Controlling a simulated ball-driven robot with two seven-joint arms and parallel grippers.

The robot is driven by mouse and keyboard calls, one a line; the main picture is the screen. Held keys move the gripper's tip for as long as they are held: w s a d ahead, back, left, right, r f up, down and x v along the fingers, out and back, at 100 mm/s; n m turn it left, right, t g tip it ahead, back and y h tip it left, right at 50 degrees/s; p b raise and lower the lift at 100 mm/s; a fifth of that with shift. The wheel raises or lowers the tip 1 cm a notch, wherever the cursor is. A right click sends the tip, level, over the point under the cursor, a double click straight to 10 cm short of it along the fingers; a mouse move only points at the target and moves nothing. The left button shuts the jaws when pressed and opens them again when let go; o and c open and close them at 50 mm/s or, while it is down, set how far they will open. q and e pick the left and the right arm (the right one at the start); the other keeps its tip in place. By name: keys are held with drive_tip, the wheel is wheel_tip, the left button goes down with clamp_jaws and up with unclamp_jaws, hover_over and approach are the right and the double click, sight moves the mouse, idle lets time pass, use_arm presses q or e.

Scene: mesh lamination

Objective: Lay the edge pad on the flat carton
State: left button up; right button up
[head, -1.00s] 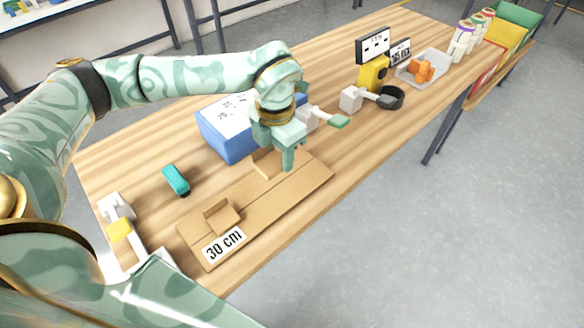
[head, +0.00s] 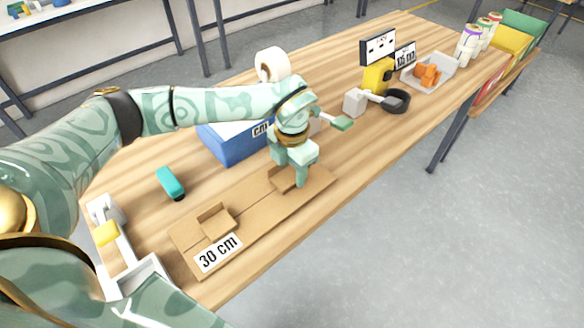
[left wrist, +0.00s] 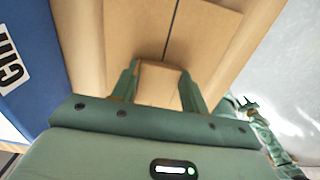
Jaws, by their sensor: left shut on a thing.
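The flat carton (head: 252,212) is a long brown cardboard sheet on the wooden table, with a "30 cm" label at its left end. A small folded cardboard edge pad (head: 215,223) sits on its left end. My left gripper (head: 291,181) points down at the carton's right part, shut on another small brown edge pad (head: 280,180). In the left wrist view this edge pad (left wrist: 159,82) is between the two fingers, above the carton (left wrist: 205,35) and its dark seam. Whether it touches the carton cannot be told. My right gripper shows at most as a small shape in the wrist view.
A blue box (head: 228,150) stands just behind the carton. A teal tool (head: 171,183) and a white-grey holder with a yellow part (head: 107,233) lie left. A tape roll (head: 272,64), a black ring (head: 397,101) and a grey tray (head: 452,67) are farther back.

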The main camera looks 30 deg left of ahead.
sight(292, 174)
use_arm(q)
drive_tip(key=o, duration=1)
drive_tip(key=shift+f, duration=0.1)
drive_tip(key=shift+o, duration=0.2)
wheel_tip(292, 174, up, 12)
drive_tip(key=p, duration=0.3)
drive_tip(key=shift+r+p, duration=0.2)
drive_tip(key=shift+p, duration=0.15)
